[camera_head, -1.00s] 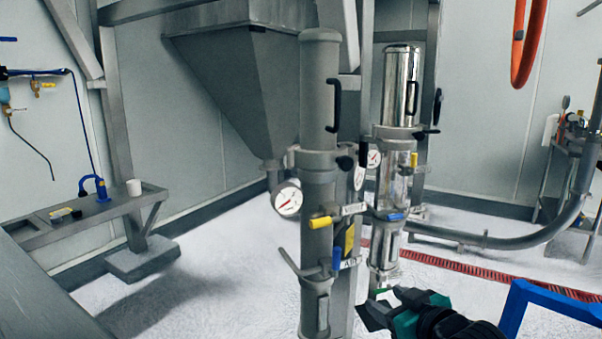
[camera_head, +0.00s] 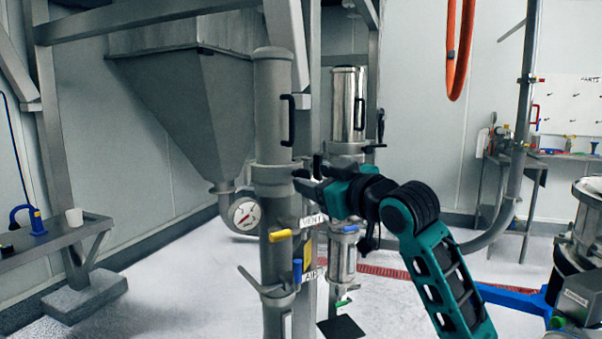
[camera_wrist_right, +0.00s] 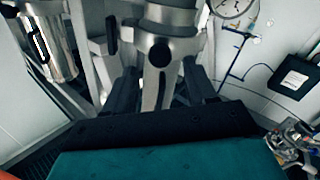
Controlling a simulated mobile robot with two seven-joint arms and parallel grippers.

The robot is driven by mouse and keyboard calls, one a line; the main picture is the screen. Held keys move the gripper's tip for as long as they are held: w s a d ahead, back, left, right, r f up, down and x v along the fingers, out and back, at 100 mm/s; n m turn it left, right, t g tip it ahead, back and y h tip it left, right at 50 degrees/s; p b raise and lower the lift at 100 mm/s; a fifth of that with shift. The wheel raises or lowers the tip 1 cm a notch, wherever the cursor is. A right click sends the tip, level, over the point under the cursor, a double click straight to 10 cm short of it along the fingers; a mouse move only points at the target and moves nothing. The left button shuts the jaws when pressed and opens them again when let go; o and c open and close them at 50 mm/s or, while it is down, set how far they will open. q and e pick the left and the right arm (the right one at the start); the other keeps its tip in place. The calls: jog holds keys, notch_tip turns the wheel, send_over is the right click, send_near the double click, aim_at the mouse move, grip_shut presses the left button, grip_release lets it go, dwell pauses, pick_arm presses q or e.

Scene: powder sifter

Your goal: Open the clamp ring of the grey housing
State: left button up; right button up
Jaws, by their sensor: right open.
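The grey housing (camera_head: 272,120) is a tall matte cylinder with a black handle, left of centre in the head view. Its clamp ring (camera_head: 270,174) circles it partway down. My right gripper (camera_head: 306,182) reaches in from the right, its fingertips close to the ring's right side. In the right wrist view the open fingers (camera_wrist_right: 160,82) lie either side of a grey lug with a round black knob (camera_wrist_right: 160,53). The knob is just ahead of the tips. Whether the fingers touch it I cannot tell. My left gripper is not in view.
A shiny steel housing (camera_head: 346,100) stands just behind and to the right. A grey hopper (camera_head: 185,110) hangs at left.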

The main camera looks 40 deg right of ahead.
aim_at(305, 174)
jog(key=shift+w+d, duration=0.15)
jog(key=shift+w, duration=1.15)
jog(key=shift+w+d, duration=0.15)
jog(key=shift+w, duration=1.1)
jog(key=shift+c, duration=0.5)
grip_shut()
